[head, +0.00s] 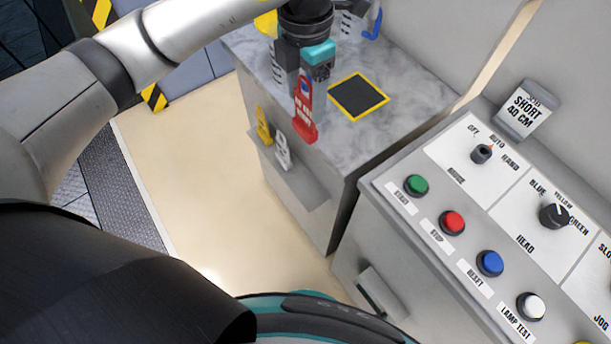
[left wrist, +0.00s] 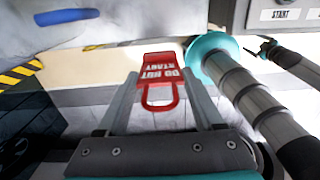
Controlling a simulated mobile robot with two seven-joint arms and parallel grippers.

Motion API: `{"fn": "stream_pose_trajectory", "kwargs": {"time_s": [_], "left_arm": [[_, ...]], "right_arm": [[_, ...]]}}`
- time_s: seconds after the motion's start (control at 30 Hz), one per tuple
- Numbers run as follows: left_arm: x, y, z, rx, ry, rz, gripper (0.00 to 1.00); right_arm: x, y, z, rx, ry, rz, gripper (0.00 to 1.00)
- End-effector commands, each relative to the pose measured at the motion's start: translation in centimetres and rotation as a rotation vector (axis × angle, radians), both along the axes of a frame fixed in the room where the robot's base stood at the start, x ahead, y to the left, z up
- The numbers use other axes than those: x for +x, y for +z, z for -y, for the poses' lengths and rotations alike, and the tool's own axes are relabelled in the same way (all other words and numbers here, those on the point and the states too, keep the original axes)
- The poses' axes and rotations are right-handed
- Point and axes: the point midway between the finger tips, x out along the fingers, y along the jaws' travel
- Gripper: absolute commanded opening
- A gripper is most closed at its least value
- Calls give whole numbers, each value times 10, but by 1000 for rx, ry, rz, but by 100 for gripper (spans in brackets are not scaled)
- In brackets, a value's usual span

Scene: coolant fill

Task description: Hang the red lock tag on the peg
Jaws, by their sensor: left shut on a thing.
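The red lock tag (head: 304,120) hangs below my left gripper (head: 304,82) in the head view, in front of the marble-topped cabinet's near edge. It has white lettering and a loop at its upper end. In the left wrist view the tag (left wrist: 162,72) lies between the two fingers of my left gripper (left wrist: 160,84), which is shut on it. A yellow tag (head: 264,126) and a white tag (head: 283,152) hang on the cabinet's front, below and left of the red one. I cannot make out a bare peg.
The marble cabinet top (head: 412,80) carries a black square with a yellow border (head: 358,97). A blue object (head: 373,24) is at the back. A control panel (head: 440,195) with buttons and knobs stands at right. Open beige floor (head: 200,170) lies left of the cabinet.

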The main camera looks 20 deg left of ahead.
Motion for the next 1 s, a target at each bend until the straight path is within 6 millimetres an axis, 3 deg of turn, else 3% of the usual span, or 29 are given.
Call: {"fn": "stream_pose_trajectory", "kwargs": {"time_s": [0.1,0.6,0.8,1.0], "left_arm": [[-2,-37,0,1,1,-7,0],[-1,-172,0,1,0,-4,0],[0,-204,0,-1,-1,-2,0],[0,-217,0,0,-1,-1,0]], "right_arm": [[0,-6,0,0,0,0,89],[0,-26,0,0,0,0,89],[0,-33,0,0,0,0,89],[0,-35,0,0,0,0,89]]}}
